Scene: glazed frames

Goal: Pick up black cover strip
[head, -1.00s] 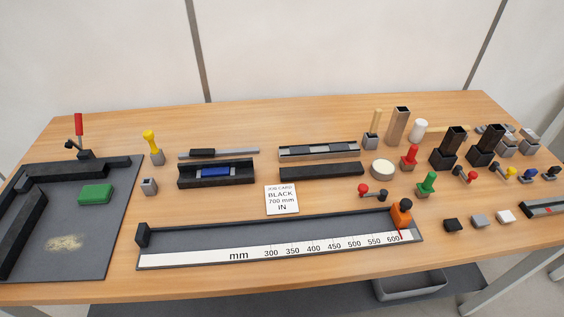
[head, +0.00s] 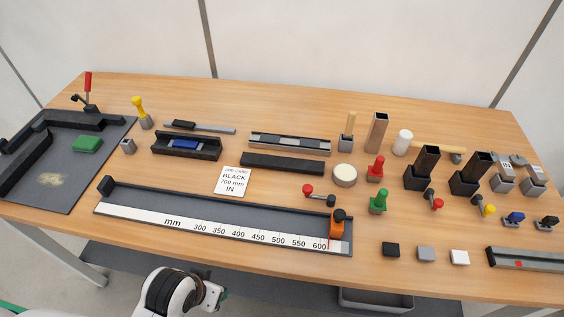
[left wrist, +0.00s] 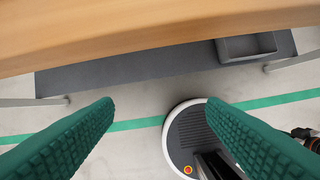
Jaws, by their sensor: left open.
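A long black bar (head: 282,163), which looks like the black cover strip, lies on the workbench behind the ruler fixture in the head view. A grey and black slotted strip (head: 290,143) lies just behind it. The job card (head: 233,181) reads BLACK 700 mm IN. In the left wrist view my left gripper (left wrist: 160,104) is open and empty, its green padded fingers wide apart. It faces the bench's front edge and the floor, away from the bar. My right gripper is not visible.
The mm ruler fixture (head: 137,212) spans the bench front, with an orange stop (head: 337,226) near its right end. Small black, grey and white blocks (head: 425,253) lie front right. Black holders (head: 469,182) and knobs crowd the right. A grey bin (head: 376,301) sits below.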

